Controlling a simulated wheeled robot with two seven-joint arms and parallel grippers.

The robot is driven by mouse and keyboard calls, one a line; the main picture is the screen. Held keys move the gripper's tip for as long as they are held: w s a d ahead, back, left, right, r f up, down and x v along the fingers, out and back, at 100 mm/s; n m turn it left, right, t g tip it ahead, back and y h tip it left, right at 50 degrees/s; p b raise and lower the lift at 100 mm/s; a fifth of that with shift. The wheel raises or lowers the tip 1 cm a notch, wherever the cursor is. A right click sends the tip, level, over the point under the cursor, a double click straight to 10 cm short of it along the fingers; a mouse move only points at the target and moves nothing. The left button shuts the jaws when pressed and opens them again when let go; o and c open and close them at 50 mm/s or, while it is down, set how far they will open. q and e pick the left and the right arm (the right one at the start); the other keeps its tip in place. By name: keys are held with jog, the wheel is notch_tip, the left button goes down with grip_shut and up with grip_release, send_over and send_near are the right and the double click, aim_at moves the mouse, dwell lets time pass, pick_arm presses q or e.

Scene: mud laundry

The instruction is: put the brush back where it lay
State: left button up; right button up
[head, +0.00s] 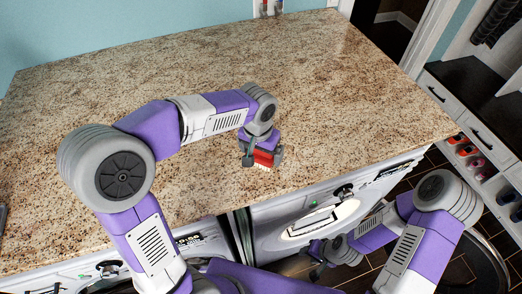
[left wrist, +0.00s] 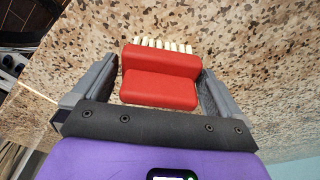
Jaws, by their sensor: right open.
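The brush (head: 264,157) has a red body and white bristles. It is between the fingers of my left gripper (head: 262,160), low over the front part of the granite counter. In the left wrist view the brush (left wrist: 160,80) fills the gap between both fingers, with its bristles pointing away from the palm. I cannot tell whether the bristles touch the counter. My right gripper (head: 318,258) is open and empty, in front of the washer and below the counter edge.
The granite counter (head: 330,80) is broad and mostly bare. A wall outlet (head: 268,8) is at the back. Two machines stand under the counter, one of them a white washer (head: 285,228). A shelf with shoes (head: 470,150) and a dark bench (head: 465,85) are at the right.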

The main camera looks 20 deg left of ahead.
aim_at(259, 157)
pick_arm(q)
jog(key=shift+r, duration=0.1)
notch_tip(259, 157, up, 12)
jog(key=s+p, duration=0.1)
jog(key=shift+s, duration=0.2)
jog(key=shift+a, duration=0.1)
dwell(0.5)
